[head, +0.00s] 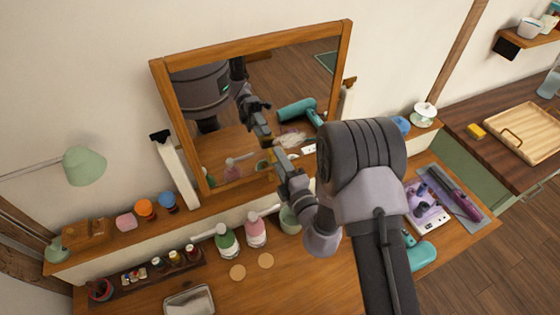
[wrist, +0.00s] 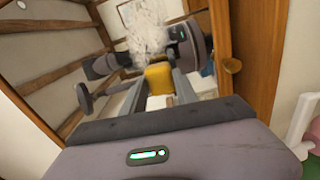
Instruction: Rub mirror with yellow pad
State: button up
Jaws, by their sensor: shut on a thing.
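The wood-framed mirror (head: 215,115) stands tilted on the dresser's back shelf; its frame also shows in the wrist view (wrist: 262,60). A whitish smear (head: 291,139) marks the lower right of the glass and shows in the wrist view (wrist: 145,30). My gripper (head: 279,163) is in front of the mirror's lower part, shut on the yellow pad (wrist: 158,78). A pale block-like part shows between the fingers below the yellow. The glass reflects my arm and gripper. I cannot tell whether the pad touches the glass.
Small bottles and jars (head: 227,240) line the dresser below the mirror. A green lamp (head: 84,166) is at left. A purple tool (head: 455,192) lies at right. Another yellow block (head: 475,131) sits on the right counter beside a wooden tray (head: 520,130).

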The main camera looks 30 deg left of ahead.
jog(key=shift+w+a, duration=0.4)
jog(key=shift+a, duration=0.15)
